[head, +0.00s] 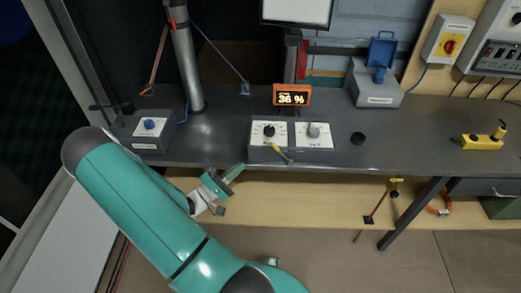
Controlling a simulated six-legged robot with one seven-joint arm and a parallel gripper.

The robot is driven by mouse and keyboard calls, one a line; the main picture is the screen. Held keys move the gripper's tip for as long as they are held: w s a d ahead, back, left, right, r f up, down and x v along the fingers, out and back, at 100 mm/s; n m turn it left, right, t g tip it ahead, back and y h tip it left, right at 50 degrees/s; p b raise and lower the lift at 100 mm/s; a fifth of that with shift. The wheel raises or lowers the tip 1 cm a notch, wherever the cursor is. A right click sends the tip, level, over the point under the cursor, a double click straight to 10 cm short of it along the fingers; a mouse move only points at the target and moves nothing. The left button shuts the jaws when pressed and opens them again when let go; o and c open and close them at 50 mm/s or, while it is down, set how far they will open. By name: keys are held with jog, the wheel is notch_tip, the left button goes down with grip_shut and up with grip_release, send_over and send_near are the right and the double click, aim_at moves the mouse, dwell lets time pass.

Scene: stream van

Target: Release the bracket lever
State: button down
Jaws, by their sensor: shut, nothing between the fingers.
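My gripper (236,172) is just in front of the bench's front edge, left of centre, shut and empty. It is apart from everything on the bench. No part is clearly marked as the bracket lever. A yellow bracket-like piece (482,141) with a raised arm and dark knob lies on the bench at far right, well away from my gripper. A grey post (187,60) at back left has a red mark near its top and a thin reddish rod (157,58) beside it. I cannot tell whether that rod is a lever.
The grey bench (420,130) holds a two-dial panel (292,151) with a yellow pointer, an orange "36 %" display (292,96), a blue-button box (150,128) and a box with an open blue lid (377,90). The right bench is mostly clear.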

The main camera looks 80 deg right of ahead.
aim_at(260, 149)
jog(key=shift+s+d, duration=0.1)
jog(key=x, duration=0.9)
jog(key=shift+s+d+r, duration=0.2)
jog(key=shift+s, duration=0.05)
jog(key=shift+r, duration=0.15)
dwell(0.4)
